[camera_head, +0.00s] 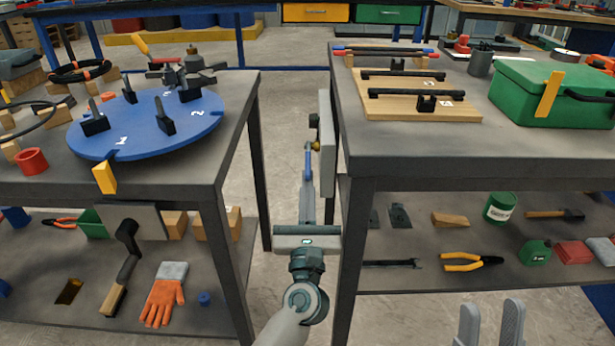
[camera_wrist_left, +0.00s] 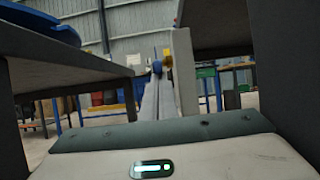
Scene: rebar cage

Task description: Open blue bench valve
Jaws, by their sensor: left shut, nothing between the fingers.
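The blue valve handle (camera_head: 308,162) hangs beside a grey panel (camera_head: 327,145) on the left side of the right bench, in the gap between the benches. A brass-coloured valve part (camera_head: 315,134) shows above it. In the left wrist view the blue handle (camera_wrist_left: 157,67) appears end-on, just beyond my fingertips, with brass (camera_wrist_left: 168,59) to its right. My left gripper (camera_head: 307,188) is shut and empty, pointing forward at the handle. Whether its tips touch the handle I cannot tell. My right gripper (camera_head: 491,325) is open and empty at the bottom right, before the right bench's lower shelf.
The left bench (camera_head: 235,115) carries a blue round plate (camera_head: 146,130) with black clamps. The right bench (camera_head: 420,140) carries a wooden board (camera_head: 440,105) and green toolbox (camera_head: 535,92). Bench legs (camera_head: 348,240) flank the narrow gap. Lower shelves hold tools.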

